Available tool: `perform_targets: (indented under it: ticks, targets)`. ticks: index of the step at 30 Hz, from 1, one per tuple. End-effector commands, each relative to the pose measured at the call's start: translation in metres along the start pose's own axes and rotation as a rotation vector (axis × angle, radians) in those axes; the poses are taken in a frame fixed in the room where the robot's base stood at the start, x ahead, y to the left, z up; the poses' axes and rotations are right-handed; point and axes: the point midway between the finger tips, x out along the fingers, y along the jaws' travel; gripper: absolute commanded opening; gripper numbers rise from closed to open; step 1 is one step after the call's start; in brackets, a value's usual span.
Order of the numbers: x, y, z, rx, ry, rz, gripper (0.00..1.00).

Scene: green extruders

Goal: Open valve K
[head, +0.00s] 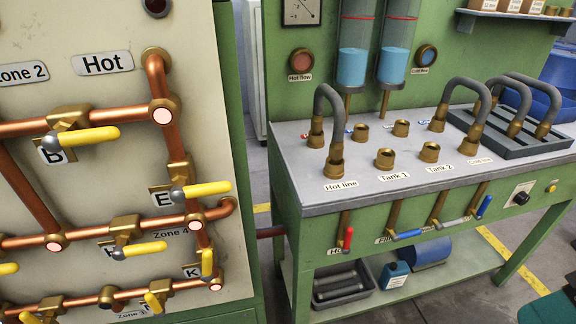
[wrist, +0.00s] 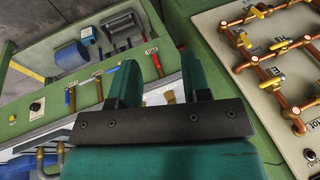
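Valve K has a yellow handle (head: 207,263) beside the K label (head: 192,271), low at the right of the copper-pipe panel in the head view.
The pipe panel (head: 60,190) carries several other yellow valve handles, including E (head: 205,188) just above K. To its right stands a green bench (head: 450,200) with brass fittings, hoses and coloured levers. Bare floor (head: 500,240) shows beyond the bench's lower shelf (head: 440,265).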

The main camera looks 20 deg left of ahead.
Motion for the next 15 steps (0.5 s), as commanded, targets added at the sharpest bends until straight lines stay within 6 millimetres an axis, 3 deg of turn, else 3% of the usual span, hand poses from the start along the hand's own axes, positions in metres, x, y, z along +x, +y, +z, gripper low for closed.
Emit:
perform_targets:
  ticks: [5,8,12,15]
  targets:
    - [0.017,-0.003,-0.004,-0.057,0.014,-0.033,0.43]
    - [0.056,-0.015,-0.018,-0.214,0.066,-0.129,0.43]
    - [0.128,-0.054,-0.045,-0.529,0.248,-0.360,0.43]
    - [0.169,-0.084,-0.064,-0.699,0.444,-0.521,0.43]
